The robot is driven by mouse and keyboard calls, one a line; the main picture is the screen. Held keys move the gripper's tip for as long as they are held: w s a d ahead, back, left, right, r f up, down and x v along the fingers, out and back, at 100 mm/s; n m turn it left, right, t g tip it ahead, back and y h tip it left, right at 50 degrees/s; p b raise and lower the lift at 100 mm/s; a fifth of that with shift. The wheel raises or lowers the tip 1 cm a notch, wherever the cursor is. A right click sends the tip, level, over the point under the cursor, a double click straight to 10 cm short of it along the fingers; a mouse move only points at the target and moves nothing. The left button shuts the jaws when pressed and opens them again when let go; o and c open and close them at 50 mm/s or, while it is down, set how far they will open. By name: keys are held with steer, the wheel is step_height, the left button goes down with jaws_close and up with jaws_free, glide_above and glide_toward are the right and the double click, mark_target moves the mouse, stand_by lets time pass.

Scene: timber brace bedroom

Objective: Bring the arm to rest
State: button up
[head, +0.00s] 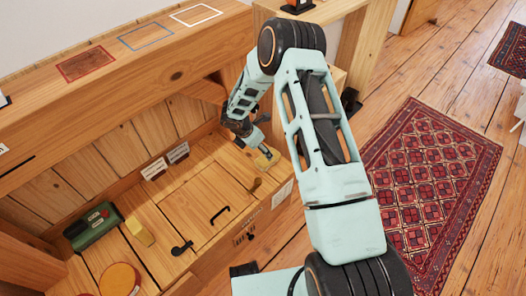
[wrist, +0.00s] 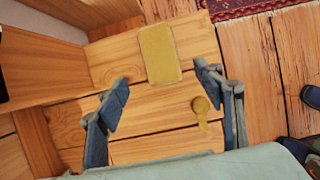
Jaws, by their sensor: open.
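My arm reaches from the lower right over the wooden bench and bends down at its end. My gripper (head: 254,145) is over the right end of the bench, above a flat yellow block (head: 266,158). In the wrist view, my gripper (wrist: 163,76) has its two fingers wide apart with nothing between them. The yellow block (wrist: 160,53) lies on the planks just beyond the fingertips, apart from them. A small brass piece with a round head (wrist: 202,106) lies near the right finger; its head view counterpart (head: 256,185) is near the bench's front edge.
The bench holds a hatch with a black handle (head: 220,214), a black hook-like piece (head: 181,247), another yellow block (head: 139,233), a green box (head: 93,226) and a round orange-brown thing (head: 119,280). A raised ledge (head: 130,75) runs behind. A red rug (head: 435,175) lies on the floor right.

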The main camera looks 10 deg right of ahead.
steer(key=shift+s+a+r, duration=0.1)
steer(key=shift+a+r, duration=0.05)
steer(key=shift+r, duration=0.3)
